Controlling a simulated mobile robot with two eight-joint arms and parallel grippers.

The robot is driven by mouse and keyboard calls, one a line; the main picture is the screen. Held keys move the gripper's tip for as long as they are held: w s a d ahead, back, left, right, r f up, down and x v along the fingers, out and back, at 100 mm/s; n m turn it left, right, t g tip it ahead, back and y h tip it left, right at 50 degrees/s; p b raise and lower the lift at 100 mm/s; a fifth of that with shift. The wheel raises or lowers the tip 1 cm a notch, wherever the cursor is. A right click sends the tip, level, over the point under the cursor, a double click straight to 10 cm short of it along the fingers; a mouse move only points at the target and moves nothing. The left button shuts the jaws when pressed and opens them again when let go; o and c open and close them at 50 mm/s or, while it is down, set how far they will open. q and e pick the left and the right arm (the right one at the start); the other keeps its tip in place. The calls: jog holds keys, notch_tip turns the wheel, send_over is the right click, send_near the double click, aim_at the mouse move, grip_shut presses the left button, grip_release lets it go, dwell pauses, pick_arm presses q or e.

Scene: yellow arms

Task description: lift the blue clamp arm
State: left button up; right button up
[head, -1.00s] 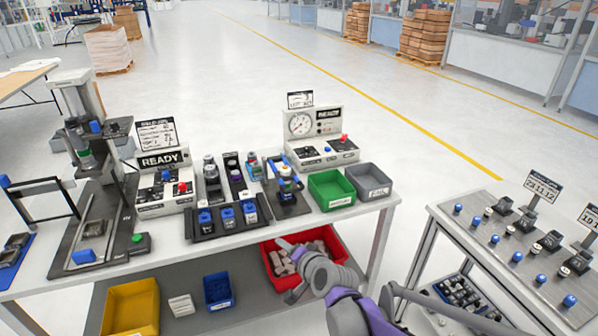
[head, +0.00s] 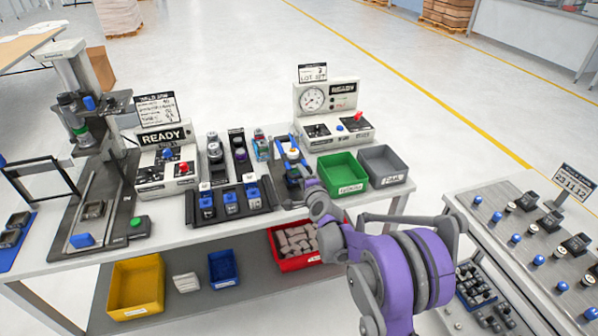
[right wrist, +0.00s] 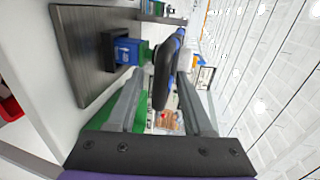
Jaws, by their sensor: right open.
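The blue clamp arm (head: 294,146) is part of a small dark fixture on the bench, between a row of parts and the green bin. It stands raised and tilted. In the right wrist view a bit of its blue (right wrist: 180,34) shows at the far end of a dark, rounded handle (right wrist: 164,76). My right gripper (head: 303,185) is at the front of the fixture and partly covers it. In the right wrist view its two grey fingers (right wrist: 163,80) are apart, with the handle between them. Whether they touch it is unclear. My left gripper is not in view.
A green bin (head: 341,187) and a grey bin (head: 385,178) stand right of the fixture. A black tray with blue parts (head: 230,205) is to its left. A gauge box (head: 322,92) stands behind. A red bin (head: 275,257) sits on the lower shelf.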

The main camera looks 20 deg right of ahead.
aim_at(292, 156)
jog(key=shift+x, duration=1.5)
jog(key=shift+c, duration=0.3)
grip_shut()
jog(key=shift+r, duration=0.1)
